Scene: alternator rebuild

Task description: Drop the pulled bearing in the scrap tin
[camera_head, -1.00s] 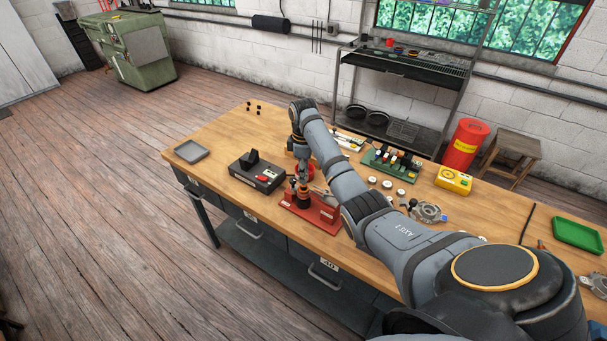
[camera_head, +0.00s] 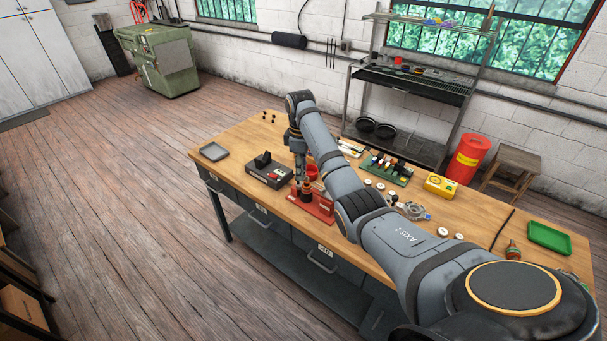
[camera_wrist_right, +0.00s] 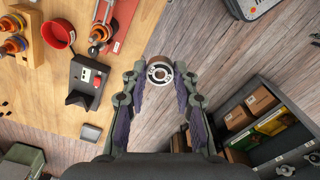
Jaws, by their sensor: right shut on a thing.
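My right gripper (camera_wrist_right: 159,78) is shut on the pulled bearing (camera_wrist_right: 158,65), a small metal ring between its fingertips. In the right wrist view, the bearing shows against the floor, just past the bench edge. In the head view, my right gripper (camera_head: 302,180) points down near the red fixture (camera_head: 322,208); the bearing is too small to make out there. A round red tin (camera_wrist_right: 58,33) stands on the bench and shows partly behind the gripper in the head view (camera_head: 313,172). A shallow grey tray (camera_head: 213,151) lies at the bench's left end. My left gripper is not in view.
A black box with a red button (camera_head: 270,169) stands between the grey tray and the red fixture. Behind my arm are a green rack (camera_head: 388,166) and a yellow box (camera_head: 441,186). A green tray (camera_head: 549,237) lies at right. Bare wood surrounds the grey tray.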

